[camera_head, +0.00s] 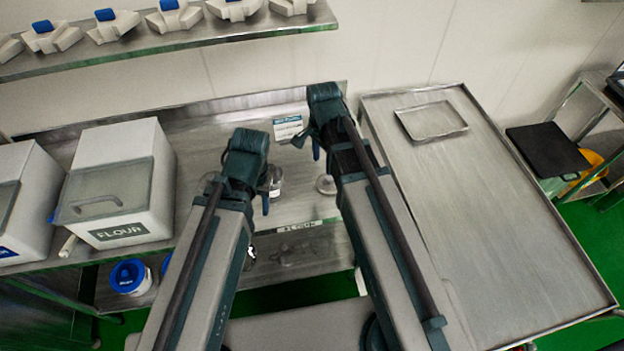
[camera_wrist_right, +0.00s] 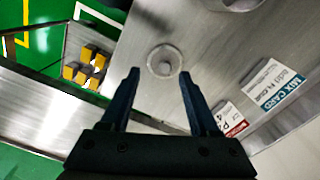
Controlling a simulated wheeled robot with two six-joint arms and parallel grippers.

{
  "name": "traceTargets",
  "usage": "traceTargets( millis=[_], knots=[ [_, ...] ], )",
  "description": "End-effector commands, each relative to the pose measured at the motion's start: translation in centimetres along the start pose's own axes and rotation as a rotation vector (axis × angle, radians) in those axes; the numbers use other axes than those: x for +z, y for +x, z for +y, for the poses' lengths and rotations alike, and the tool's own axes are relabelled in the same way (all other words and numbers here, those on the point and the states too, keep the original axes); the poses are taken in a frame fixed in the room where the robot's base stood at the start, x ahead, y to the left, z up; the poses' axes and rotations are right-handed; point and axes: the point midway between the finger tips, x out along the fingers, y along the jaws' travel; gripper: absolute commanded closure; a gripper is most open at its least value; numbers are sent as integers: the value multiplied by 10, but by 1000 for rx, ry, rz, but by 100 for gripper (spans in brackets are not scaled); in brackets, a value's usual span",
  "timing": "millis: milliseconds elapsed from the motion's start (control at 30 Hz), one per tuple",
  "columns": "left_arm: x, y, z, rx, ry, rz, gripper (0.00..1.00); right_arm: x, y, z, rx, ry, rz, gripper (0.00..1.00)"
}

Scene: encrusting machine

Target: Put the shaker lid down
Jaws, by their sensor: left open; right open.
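The shaker lid (camera_wrist_right: 164,62), a round, pale disc with a small knob, lies on the steel bench in the right wrist view. In the head view it shows (camera_head: 326,184) just below my right gripper (camera_head: 308,146). My right gripper (camera_wrist_right: 159,74) is open and empty, its fingertips on either side of the lid's near edge in the picture; I cannot tell its height above it. A clear shaker jar (camera_head: 275,180) stands on the bench left of the lid, partly hidden by my left arm. My left gripper (camera_head: 265,200) is open by the jar; its fingers are mostly hidden.
A mix card (camera_head: 287,128) stands at the back of the bench; a red-marked card (camera_wrist_right: 230,118) is beside it. The FLOUR bin (camera_head: 118,190) is at left. A steel table (camera_head: 500,220) with a small tray (camera_head: 432,121) is at right, mostly clear. A shelf (camera_head: 170,38) hangs above.

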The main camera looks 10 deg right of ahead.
Motion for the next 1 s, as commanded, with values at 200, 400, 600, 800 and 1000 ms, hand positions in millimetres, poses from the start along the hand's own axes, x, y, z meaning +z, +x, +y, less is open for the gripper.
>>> traceTargets(
  millis=[200,400,600,800,1000],
  knots=[
    [0,0,0,0,0,0,50,68,-1,38,41,-724,22,38],
    [0,0,0,0,0,0,50,103,-1,62,75,-1223,26,38],
    [0,0,0,0,0,0,50,116,-2,72,94,-1441,25,38],
    [0,0,0,0,0,0,50,116,-2,72,95,-1463,24,38],
    [0,6,1,0,0,0,50,116,5,71,95,-1460,24,38]
  ],
)
